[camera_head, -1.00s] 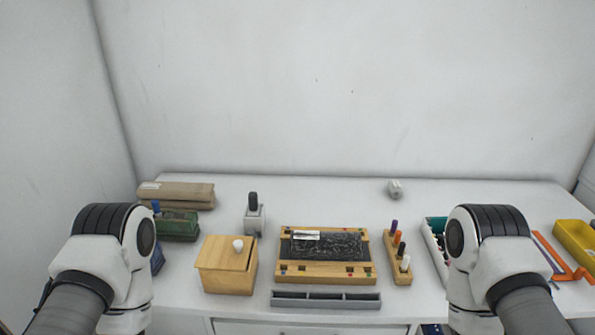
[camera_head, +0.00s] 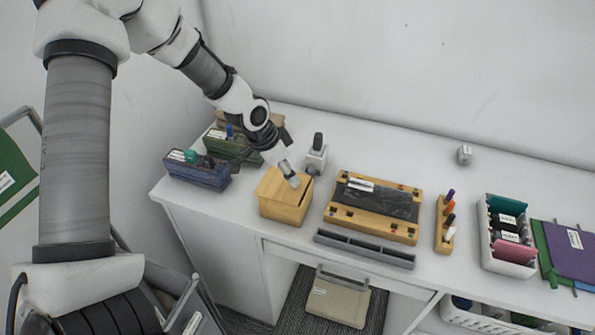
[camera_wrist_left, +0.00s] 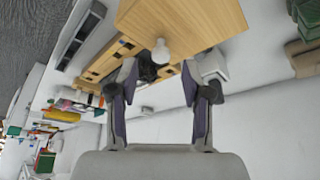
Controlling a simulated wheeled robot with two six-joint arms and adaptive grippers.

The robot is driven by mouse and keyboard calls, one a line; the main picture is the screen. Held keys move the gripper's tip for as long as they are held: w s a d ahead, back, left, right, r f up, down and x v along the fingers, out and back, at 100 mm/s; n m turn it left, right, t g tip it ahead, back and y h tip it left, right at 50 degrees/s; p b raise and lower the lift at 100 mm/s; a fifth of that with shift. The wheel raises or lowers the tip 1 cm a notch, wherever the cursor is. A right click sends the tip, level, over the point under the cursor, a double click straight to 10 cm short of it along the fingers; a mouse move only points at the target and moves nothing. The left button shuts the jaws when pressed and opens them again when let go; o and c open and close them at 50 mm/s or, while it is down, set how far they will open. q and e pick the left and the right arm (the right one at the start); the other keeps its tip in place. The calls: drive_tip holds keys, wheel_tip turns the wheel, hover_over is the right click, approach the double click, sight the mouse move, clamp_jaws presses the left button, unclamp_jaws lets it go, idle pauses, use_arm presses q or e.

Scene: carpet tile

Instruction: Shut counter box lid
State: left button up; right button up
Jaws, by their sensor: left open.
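The counter box (camera_head: 280,210) is light wood and stands near the counter's front edge. Its wooden lid (camera_head: 271,186) lies over the top, with a dark gap along the right side; I cannot tell how far it stands open. A pale knob (camera_head: 294,181) is on the lid. My left gripper (camera_head: 264,158) is open and empty just behind and above the box. In the left wrist view, the knob (camera_wrist_left: 160,52) appears just past the open fingertips (camera_wrist_left: 159,72), between them, with no clear contact. The box wood (camera_wrist_left: 190,22) fills the top there. My right gripper is out of view.
A blue container (camera_head: 197,174) and a green one (camera_head: 228,146) stand left of the box. A small grey stand with a black top (camera_head: 317,155) is behind it. A wooden-framed board (camera_head: 376,208) and a grey tray (camera_head: 364,248) are to the right.

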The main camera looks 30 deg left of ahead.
sight(300, 189)
use_arm(q)
drive_tip(key=x, duration=0.1)
drive_tip(key=b+x, duration=0.1)
drive_tip(key=x, duration=0.1)
drive_tip(key=shift+w+d+f, duration=0.15)
drive_tip(key=shift+w+f, duration=0.05)
drive_tip(key=shift+w, duration=0.15)
drive_tip(key=shift+w+f, duration=0.1)
drive_tip(key=shift+s+a, duration=0.2)
drive_tip(key=shift+s, duration=0.05)
drive_tip(key=shift+c, duration=0.7)
drive_tip(key=shift+s+d+r, duration=0.1)
drive_tip(key=shift+d+r, duration=0.05)
drive_tip(key=shift+r, duration=0.1)
clamp_jaws()
drive_tip(key=shift+d+f+b, duration=0.2)
drive_tip(key=shift+f+b, duration=0.1)
drive_tip(key=shift+b, duration=0.5)
drive_tip(key=shift+d+r, duration=0.1)
drive_tip(key=shift+d, duration=0.1)
drive_tip(key=shift+r, duration=0.15)
drive_tip(key=shift+c, duration=0.4)
unclamp_jaws()
drive_tip(key=shift+o, duration=1.1)
drive_tip(key=shift+d, duration=0.1)
drive_tip(key=shift+w+d, duration=0.25)
drive_tip(key=shift+w, duration=0.15)
drive_tip(key=shift+s+a+r, duration=0.15)
drive_tip(key=shift+r, duration=0.1)
drive_tip(key=v, duration=1.1)
